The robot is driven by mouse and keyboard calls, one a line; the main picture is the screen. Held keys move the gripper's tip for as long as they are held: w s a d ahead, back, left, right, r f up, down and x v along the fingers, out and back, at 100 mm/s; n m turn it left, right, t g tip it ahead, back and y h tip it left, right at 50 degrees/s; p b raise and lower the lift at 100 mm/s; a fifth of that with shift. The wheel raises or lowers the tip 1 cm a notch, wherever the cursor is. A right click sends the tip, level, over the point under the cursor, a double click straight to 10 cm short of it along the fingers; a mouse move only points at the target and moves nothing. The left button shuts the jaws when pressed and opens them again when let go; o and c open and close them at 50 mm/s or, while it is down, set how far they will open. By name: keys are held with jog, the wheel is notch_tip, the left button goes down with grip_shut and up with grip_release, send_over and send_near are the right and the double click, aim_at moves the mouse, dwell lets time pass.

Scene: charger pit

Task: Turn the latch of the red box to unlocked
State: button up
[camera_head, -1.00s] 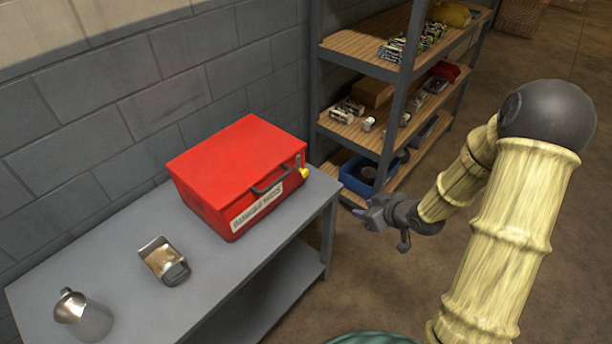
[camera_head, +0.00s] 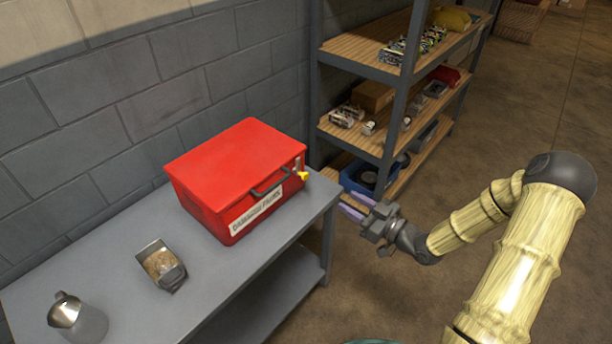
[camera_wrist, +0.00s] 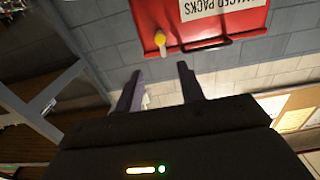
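The red box (camera_head: 240,172) sits shut on the grey table (camera_head: 120,262), with a dark handle (camera_head: 270,183) and a white label on its front. Its yellow latch (camera_head: 303,176) is at the right end of the front face. In the wrist view the red box (camera_wrist: 200,22) is upside down at the top, with the yellow latch (camera_wrist: 159,40) left of the handle. My gripper (camera_head: 352,206) is to the right of the table's edge, apart from the box. Its two fingers (camera_wrist: 158,85) are spread with nothing between them, and the latch lies beyond them.
A metal tray (camera_head: 160,266) with grainy contents and a metal jug (camera_head: 78,318) stand on the table. A shelf rack (camera_head: 392,105) with several items stands behind my gripper, with a blue bin (camera_head: 362,180) low down. A block wall is behind the table.

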aim_at(307, 176)
jog(key=x, duration=1.6)
jog(key=shift+w+a+b, duration=0.15)
jog(key=shift+a+b, duration=0.05)
jog(key=shift+b, duration=0.2)
jog(key=shift+c, duration=0.2)
jog(key=c, duration=0.8)
